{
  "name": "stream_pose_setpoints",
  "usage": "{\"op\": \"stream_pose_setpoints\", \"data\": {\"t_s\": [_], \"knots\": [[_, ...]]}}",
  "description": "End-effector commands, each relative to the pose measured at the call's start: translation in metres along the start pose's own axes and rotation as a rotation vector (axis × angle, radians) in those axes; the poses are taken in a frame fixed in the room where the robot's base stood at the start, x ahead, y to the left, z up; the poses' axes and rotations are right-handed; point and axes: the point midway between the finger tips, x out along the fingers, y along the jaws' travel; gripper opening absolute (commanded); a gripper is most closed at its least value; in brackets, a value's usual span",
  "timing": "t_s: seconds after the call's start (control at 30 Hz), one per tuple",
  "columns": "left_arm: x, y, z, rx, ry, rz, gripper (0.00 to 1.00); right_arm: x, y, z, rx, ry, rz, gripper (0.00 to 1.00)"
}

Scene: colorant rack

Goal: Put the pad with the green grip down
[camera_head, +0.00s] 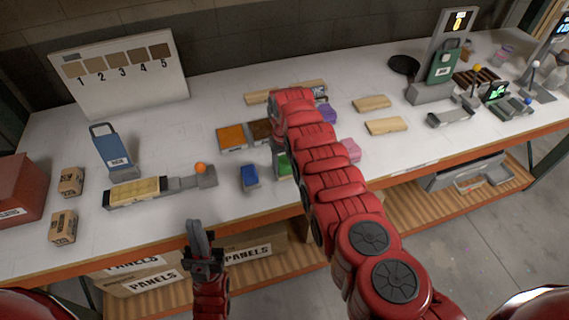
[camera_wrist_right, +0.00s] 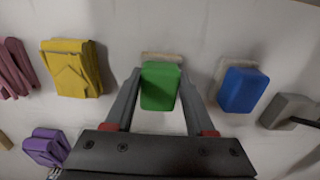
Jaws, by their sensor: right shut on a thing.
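The pad's green grip (camera_wrist_right: 160,86) is between the fingers of my right gripper (camera_wrist_right: 160,80) in the right wrist view, and the gripper is shut on it. A pale strip of the pad (camera_wrist_right: 162,56) shows past the grip's far edge. In the head view the green grip (camera_head: 284,166) is partly hidden by my right arm, over the white worktable. Whether the pad touches the table cannot be told. My left gripper (camera_head: 197,236) is in front of the table's near edge, apart from everything; its finger gap is not clear.
A blue-grip pad (camera_wrist_right: 242,89) is close to the right of the green one in the wrist view. Yellow (camera_wrist_right: 76,70) and purple (camera_wrist_right: 45,147) pads lie to the left. An orange-brown tray (camera_head: 231,137) and a sander-like block with orange knob (camera_head: 200,168) stand nearby.

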Motion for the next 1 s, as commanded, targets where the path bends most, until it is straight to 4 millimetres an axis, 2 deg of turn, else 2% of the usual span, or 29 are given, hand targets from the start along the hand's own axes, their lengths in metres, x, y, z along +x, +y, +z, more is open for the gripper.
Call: {"op": "stream_pose_setpoints", "data": {"t_s": [0.23,0.27,0.4,0.83,1.0], "knots": [[-0.005,0.0,0.001,0.0,0.0,0.0,0.0,0.005,0.0,0.0,0.0,0.0,0.0,0.0],[-0.004,0.0,0.001,0.0,0.0,0.0,0.0,0.004,0.0,0.0,0.0,0.0,0.0,0.58],[-0.003,0.0,0.001,0.0,0.0,0.0,0.0,0.003,0.0,0.0,0.0,0.0,0.0,0.84],[0.0,0.0,0.0,0.0,0.0,0.0,0.0,-0.003,0.0,-0.001,0.0,0.001,0.0,0.85],[-0.002,0.0,0.0,0.0,0.0,0.0,0.0,-0.019,-0.001,-0.002,-0.001,0.004,0.0,0.85]]}}
